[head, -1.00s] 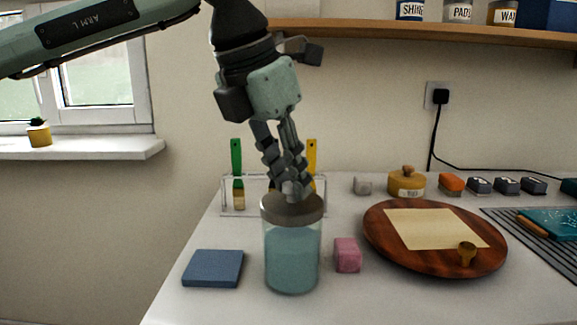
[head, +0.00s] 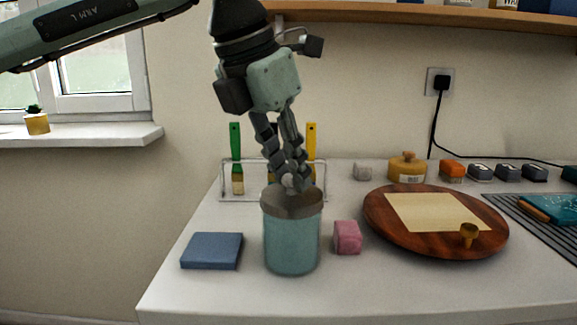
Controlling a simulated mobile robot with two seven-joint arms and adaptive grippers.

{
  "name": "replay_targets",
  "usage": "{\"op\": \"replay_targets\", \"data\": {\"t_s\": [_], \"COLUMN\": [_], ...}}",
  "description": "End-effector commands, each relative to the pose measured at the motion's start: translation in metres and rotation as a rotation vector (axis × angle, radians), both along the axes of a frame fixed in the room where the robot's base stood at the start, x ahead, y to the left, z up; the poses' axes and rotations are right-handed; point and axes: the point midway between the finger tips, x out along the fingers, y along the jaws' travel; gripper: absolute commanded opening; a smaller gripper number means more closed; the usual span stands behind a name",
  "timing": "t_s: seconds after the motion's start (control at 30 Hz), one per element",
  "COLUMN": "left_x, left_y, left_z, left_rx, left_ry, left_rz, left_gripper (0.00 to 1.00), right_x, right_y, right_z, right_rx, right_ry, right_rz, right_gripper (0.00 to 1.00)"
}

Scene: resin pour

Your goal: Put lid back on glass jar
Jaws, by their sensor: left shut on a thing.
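The glass jar (head: 291,247) stands upright on the white table, with blue-green contents showing through its wall. The grey-brown lid (head: 291,203) is at the jar's mouth, covering it from this view. I cannot tell whether it is fully seated. My left gripper (head: 291,184) comes down from above and is shut on the lid's small pale knob. My right gripper is not in view.
A blue square pad (head: 212,251) lies left of the jar and a pink block (head: 347,237) stands close to its right. A round wooden board (head: 380,222) is further right. A clear rack with brushes (head: 237,180) stands behind. The table front is clear.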

Motion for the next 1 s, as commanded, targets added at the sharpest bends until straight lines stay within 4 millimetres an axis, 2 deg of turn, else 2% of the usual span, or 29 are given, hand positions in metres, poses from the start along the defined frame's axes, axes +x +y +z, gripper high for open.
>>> {"op": "replay_targets", "data": {"t_s": [1.0], "left_x": [0.0001], "left_y": [-0.0001], "left_z": [0.0002], "left_rx": [0.000], "left_ry": [0.000], "left_rz": [0.000], "left_gripper": [0.00], "right_x": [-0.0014], "right_y": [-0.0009], "right_z": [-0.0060], "right_rx": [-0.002], "right_ry": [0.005], "right_rz": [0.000], "right_gripper": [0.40]}}
